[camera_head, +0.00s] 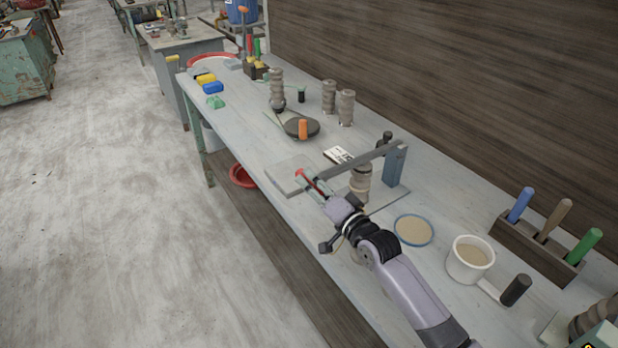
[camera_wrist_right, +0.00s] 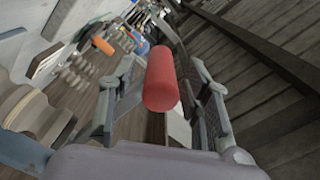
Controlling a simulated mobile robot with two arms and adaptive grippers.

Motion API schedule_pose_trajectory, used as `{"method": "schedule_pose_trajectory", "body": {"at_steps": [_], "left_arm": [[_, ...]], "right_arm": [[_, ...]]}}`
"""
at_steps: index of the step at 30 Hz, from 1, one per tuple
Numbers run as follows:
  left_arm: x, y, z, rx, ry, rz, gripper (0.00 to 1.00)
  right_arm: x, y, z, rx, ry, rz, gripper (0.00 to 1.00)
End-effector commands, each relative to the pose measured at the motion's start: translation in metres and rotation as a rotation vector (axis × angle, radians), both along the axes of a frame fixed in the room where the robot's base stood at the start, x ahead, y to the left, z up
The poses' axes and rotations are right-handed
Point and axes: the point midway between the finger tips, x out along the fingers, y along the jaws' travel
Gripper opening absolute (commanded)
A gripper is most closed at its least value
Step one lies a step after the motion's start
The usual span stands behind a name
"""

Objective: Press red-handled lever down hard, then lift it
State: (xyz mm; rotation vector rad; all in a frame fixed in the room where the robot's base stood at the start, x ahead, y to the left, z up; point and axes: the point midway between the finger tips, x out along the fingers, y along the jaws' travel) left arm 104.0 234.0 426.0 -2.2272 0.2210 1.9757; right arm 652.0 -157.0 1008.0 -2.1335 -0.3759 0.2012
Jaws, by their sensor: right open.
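The lever (camera_head: 357,160) is a grey bar that runs left from a blue post (camera_head: 394,168) over a stacked clay-coloured piece (camera_head: 360,182). Its red handle (camera_head: 299,173) is at the free end. I cannot tell whether the bar touches the stack. My right gripper (camera_head: 312,182) is at the handle end. In the right wrist view the red handle (camera_wrist_right: 162,80) lies between the two spread fingers of the gripper (camera_wrist_right: 160,68), with a visible gap on each side. My left gripper is not in view.
A blue-rimmed dish (camera_head: 413,231), a white mug (camera_head: 470,259) and a wooden tool holder (camera_head: 540,245) stand to the right. A round dark disc (camera_head: 300,127) with an orange handle (camera_head: 303,129) and ribbed stacks (camera_head: 346,107) stand farther back. A wooden wall borders the bench.

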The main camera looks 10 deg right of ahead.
Motion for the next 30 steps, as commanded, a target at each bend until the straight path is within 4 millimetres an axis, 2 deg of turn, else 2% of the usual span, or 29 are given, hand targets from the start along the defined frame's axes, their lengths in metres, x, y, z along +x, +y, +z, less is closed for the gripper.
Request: {"method": "schedule_pose_trajectory", "body": {"at_steps": [3, 6, 11, 16, 30], "left_arm": [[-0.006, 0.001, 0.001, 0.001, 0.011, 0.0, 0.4], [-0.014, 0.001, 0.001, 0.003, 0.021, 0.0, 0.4], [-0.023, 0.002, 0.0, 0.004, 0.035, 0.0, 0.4], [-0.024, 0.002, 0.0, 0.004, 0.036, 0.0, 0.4], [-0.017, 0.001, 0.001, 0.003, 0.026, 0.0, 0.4]], "right_arm": [[0.014, 0.005, 0.001, 0.001, -0.001, 0.0, 0.45], [0.02, 0.007, 0.0, 0.0, -0.001, 0.001, 0.45], [0.023, 0.008, -0.001, 0.0, 0.0, 0.0, 0.45], [0.022, 0.008, -0.001, 0.0, 0.0, 0.0, 0.45], [0.022, 0.008, 0.0, 0.0, -0.001, -0.001, 0.13]]}}
